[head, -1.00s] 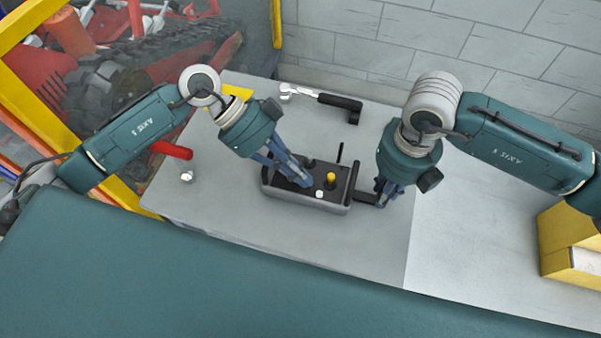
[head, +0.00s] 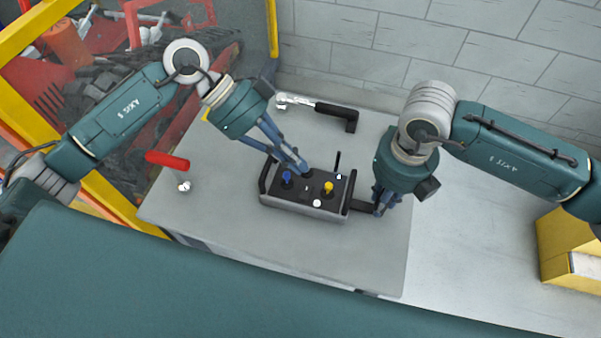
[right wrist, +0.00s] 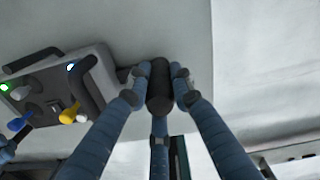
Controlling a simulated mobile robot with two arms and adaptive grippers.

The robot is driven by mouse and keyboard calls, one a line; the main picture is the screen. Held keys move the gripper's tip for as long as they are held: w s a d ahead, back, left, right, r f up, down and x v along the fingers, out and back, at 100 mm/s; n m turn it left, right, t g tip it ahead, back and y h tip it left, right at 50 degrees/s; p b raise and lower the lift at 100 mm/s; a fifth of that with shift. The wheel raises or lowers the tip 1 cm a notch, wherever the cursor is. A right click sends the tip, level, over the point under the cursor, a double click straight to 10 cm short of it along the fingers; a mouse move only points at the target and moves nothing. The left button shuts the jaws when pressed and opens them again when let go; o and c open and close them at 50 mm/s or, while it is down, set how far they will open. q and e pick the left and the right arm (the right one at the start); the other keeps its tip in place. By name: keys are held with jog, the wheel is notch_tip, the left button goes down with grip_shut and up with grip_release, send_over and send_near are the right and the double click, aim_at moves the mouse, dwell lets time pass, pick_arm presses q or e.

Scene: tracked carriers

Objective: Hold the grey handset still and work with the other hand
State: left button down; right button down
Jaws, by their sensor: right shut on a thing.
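The grey handset (head: 300,207) lies on the bench, with a blue stick (head: 287,177), a yellow stick (head: 328,187), a white knob (head: 317,203) and dark side handles on it. It also shows at the left of the right wrist view (right wrist: 95,58). My right gripper (head: 382,207) is shut on a dark bar beside the handset's right side; the right wrist view shows this dark grip (right wrist: 160,92) between the fingers.
A ratchet-like tool with a black handle (head: 335,110) lies behind the handset. A red-handled item (head: 167,161) with a metal end lies at the left. A yellow box (head: 565,245) stands far right. The bench (head: 350,262) in front of the handset is clear.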

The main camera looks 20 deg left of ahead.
pick_arm(q)
jog(key=v, duration=0.8)
jog(key=shift+w+a, duration=0.1)
jog(key=shift+a, duration=0.05)
jog(key=shift+s+r, duration=0.4)
jog(key=shift+s, duration=0.25)
send_over(300, 193)
jog(key=f, duration=0.4)
jog(key=w+f, duration=0.1)
jog(key=f, duration=0.1)
jog(key=shift+a+f, duration=0.2)
jog(key=shift+f, duration=0.15)
jog(key=f, duration=0.2)
jog(key=shift+s+d+f, duration=0.15)
jog(key=shift+s+f, duration=0.05)
jog(key=shift+f, duration=0.95)
jog(key=shift+s, duration=0.1)
